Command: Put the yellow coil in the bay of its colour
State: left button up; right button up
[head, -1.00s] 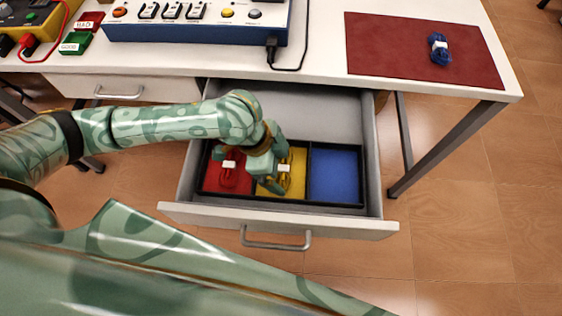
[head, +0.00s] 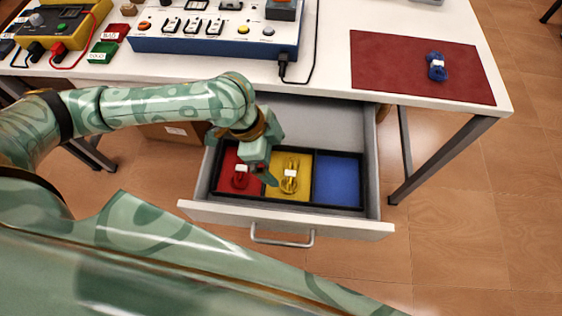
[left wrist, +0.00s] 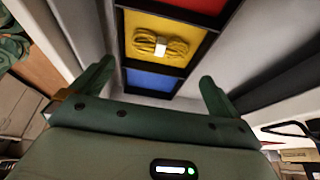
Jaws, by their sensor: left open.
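The yellow coil (head: 290,177), bound with a white band, lies in the yellow bay (head: 302,160) of the divided tray in the open drawer. The left wrist view also shows the coil (left wrist: 160,45) lying on the yellow floor, clear of the fingers. My left gripper (head: 262,172) is above the tray, to the left of the coil, near the divider between the red and yellow bays. Its fingers stand apart and empty in the left wrist view (left wrist: 155,88). My right gripper is not in view.
A red coil (head: 240,177) lies in the red bay. The blue bay (head: 337,182) is empty. A blue coil (head: 437,67) lies on the dark red mat (head: 395,70). The drawer front (head: 335,222) stands out below the white table. Electrical boxes stand at the back left.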

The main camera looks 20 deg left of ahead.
pick_arm(q)
jog(key=p+v, duration=0.1)
jog(key=v, duration=0.3)
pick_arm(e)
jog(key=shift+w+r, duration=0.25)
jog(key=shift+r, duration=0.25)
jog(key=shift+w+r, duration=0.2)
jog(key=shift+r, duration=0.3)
pick_arm(q)
jog(key=shift+f, duration=0.1)
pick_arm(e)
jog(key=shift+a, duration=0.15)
